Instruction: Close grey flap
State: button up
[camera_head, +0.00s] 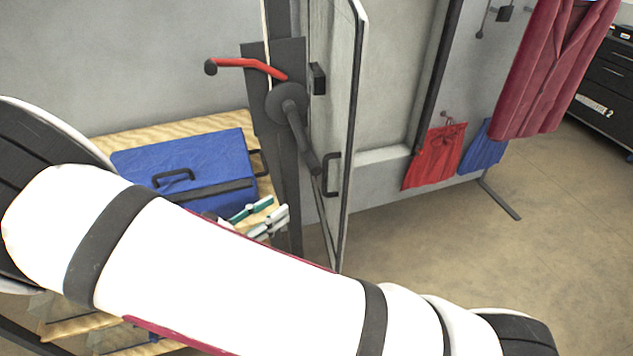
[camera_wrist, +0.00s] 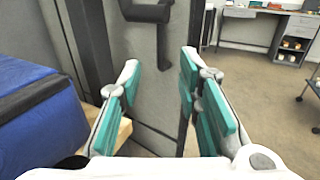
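The grey flap (camera_head: 345,130) stands swung open toward me, seen nearly edge-on in the head view. A dark bar handle (camera_head: 331,175) is on it. A grey panel, apparently this flap, fills the middle of the wrist view (camera_wrist: 150,85); a dark handle part (camera_wrist: 147,11) shows at its top. My gripper (camera_head: 262,217) has teal-padded fingers and is beside the dark post, left of the flap. In the wrist view my gripper (camera_wrist: 161,66) is open and empty, its fingers apart in front of the panel. I cannot tell whether a finger touches it.
A blue case (camera_head: 190,165) lies on a wooden surface (camera_head: 160,122) at left; it is close to my gripper in the wrist view (camera_wrist: 40,125). A dark post (camera_head: 290,200) carries a red lever (camera_head: 245,63). Red cloth (camera_head: 436,155) hangs at right; the floor there is clear.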

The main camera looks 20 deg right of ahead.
jog(key=p+x, duration=0.1)
jog(key=x, duration=1.2)
jog(key=shift+d, duration=0.2)
grip_shut()
jog(key=shift+p, duration=0.3)
